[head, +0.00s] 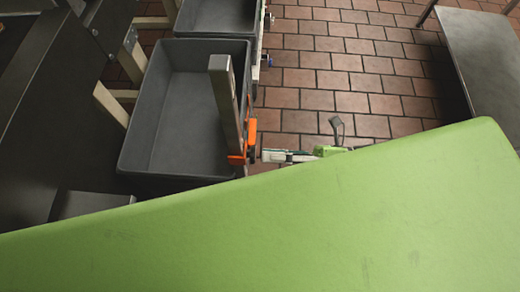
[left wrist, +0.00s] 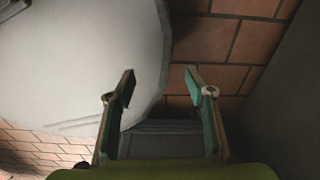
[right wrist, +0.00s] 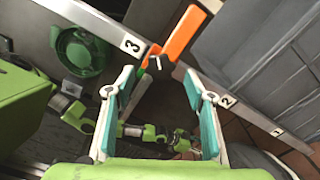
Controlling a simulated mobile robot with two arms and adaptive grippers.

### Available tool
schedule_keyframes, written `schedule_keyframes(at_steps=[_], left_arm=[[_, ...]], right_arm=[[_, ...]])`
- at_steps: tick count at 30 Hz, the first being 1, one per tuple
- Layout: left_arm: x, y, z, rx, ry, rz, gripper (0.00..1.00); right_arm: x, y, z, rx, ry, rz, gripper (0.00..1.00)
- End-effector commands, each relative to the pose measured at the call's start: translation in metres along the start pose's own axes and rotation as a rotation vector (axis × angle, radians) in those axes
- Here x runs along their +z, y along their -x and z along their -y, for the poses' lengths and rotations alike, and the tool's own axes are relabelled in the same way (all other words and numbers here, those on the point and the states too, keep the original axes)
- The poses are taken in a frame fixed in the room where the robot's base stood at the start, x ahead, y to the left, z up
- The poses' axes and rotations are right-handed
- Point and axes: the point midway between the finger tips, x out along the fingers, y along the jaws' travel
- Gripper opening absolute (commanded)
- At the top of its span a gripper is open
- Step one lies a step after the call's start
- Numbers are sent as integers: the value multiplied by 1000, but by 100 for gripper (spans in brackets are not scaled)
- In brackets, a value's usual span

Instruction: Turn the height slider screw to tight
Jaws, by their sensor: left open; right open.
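An orange slider bracket (head: 236,159) sits at the lower end of a grey metal post beside the grey bin. A small dark part (head: 252,154), which may be the screw, shows on its right side. My right gripper (head: 268,155) is just right of it. In the right wrist view, the orange piece (right wrist: 182,35) lies beyond the open fingers (right wrist: 160,85), with a small dark screw-like part (right wrist: 154,62) at its lower end, between and beyond the fingertips. Contact is not visible. My left gripper (left wrist: 160,75) is open and empty, only in the left wrist view.
A grey bin (head: 135,120) stands left of the post, another (head: 215,12) behind it. A rail numbered 3, 2, 1 (right wrist: 225,101) crosses the right wrist view. A grey table (head: 485,55) is at right. Tiled floor (head: 340,80) is open between. A large pale surface (left wrist: 80,60) is near my left gripper.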

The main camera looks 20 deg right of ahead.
Motion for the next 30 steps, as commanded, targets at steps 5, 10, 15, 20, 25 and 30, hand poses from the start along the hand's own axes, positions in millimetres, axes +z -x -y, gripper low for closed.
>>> schedule_keyframes(at_steps=[5,10,15,20,25,30], left_arm=[[-2,6,11,-12,1,-1,49],[-4,8,13,-15,3,-4,49],[-5,7,13,-15,3,-6,49],[-5,7,13,-15,3,-6,49],[-5,7,12,-14,3,-7,49],[-6,8,12,-13,3,-7,49]], right_arm=[[1,-24,-1,1,0,0,49],[0,-33,0,-2,-1,1,49],[0,-34,1,-2,-2,0,49],[0,-33,1,-2,-1,0,31],[0,-33,1,-2,-1,1,10],[0,-33,0,-1,-10,1,10]])
